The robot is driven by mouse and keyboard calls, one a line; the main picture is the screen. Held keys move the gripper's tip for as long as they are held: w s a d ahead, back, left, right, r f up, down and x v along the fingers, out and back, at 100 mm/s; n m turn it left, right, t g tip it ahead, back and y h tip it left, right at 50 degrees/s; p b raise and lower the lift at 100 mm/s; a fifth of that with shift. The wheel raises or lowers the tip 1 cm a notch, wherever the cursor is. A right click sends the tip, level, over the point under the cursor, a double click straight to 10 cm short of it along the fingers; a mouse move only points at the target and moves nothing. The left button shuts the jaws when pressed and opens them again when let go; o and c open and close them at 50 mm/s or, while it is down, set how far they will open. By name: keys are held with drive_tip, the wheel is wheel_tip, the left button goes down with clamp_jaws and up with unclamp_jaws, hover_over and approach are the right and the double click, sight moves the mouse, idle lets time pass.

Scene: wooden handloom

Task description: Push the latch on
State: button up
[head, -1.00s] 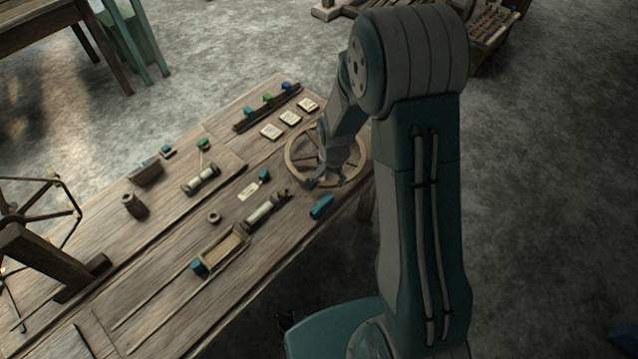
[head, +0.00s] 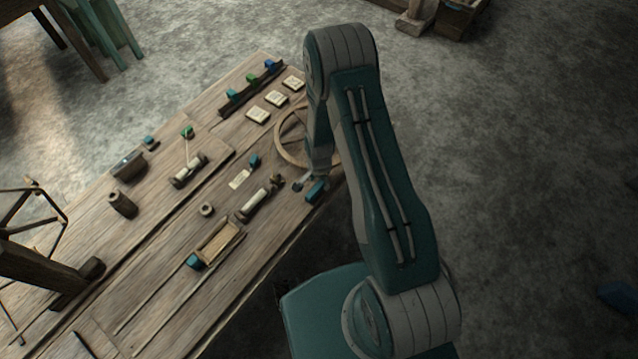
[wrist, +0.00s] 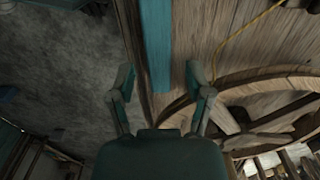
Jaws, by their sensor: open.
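My gripper (head: 299,183) is low over the table's near right edge, beside a small blue block (head: 316,191). A teal-blue bar (wrist: 156,45) runs along the table edge just beyond the fingertips and looks like the same blue piece. I cannot tell whether the fingers touch it. No part is clearly recognisable as a latch; the blue piece may be it.
A spoked wooden wheel (head: 281,132) lies right by my gripper. A roller (head: 253,205), an open wooden box (head: 219,243) and pale cards (head: 258,115) are on the table. A yellow cord (wrist: 240,32) crosses the wood. Open floor (head: 500,150) lies to the right.

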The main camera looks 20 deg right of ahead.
sight(310, 186)
drive_tip(key=shift+f, duration=1.1)
drive_tip(key=shift+c, duration=0.3)
clamp_jaws()
drive_tip(key=shift+w, duration=0.1)
drive_tip(key=n, duration=0.1)
drive_tip(key=w+a+n, duration=0.1)
drive_tip(key=n, duration=0.1)
drive_tip(key=shift+n, duration=0.3)
drive_tip(key=shift+w+a+n, duration=0.15)
drive_tip(key=shift+a+n, duration=0.25)
drive_tip(key=shift+n, duration=0.5)
drive_tip(key=shift+w+a+n, duration=0.15)
drive_tip(key=shift+a+n, duration=0.2)
drive_tip(key=shift+n, duration=0.55)
